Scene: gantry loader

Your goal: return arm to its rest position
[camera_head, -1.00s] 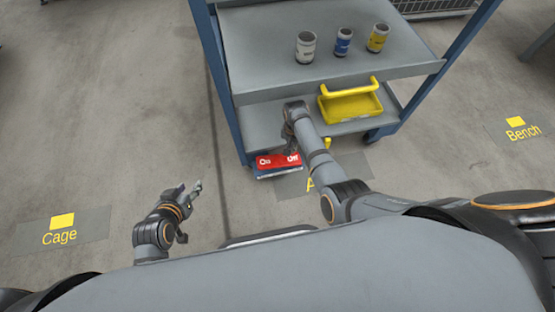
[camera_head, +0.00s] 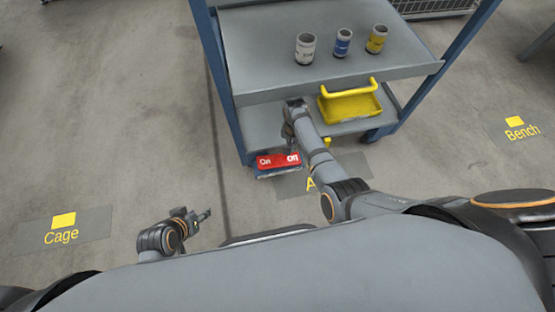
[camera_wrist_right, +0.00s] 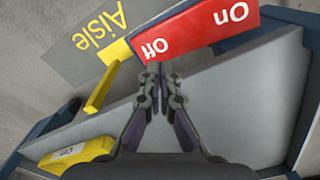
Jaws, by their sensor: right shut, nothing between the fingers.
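My left gripper (camera_head: 203,217) is in the head view at lower left, above bare floor and apart from everything. It is small and seen from the side, so its finger gap is unclear. My right arm reaches to the cart's lower shelf, with its gripper (camera_head: 290,143) small and dark just above a red rocker marked On and Off (camera_head: 279,161). In the right wrist view the right gripper (camera_wrist_right: 163,74) is shut and empty. Its tips are at the edge of the red rocker (camera_wrist_right: 195,30) near "Off"; contact cannot be told.
A blue-framed cart (camera_head: 240,80) carries three cans on its top shelf: white (camera_head: 306,48), blue (camera_head: 343,42) and yellow (camera_head: 377,38). A yellow handled tray (camera_head: 352,107) is on the lower shelf. Floor at left, around the Cage mark (camera_head: 60,232), is clear.

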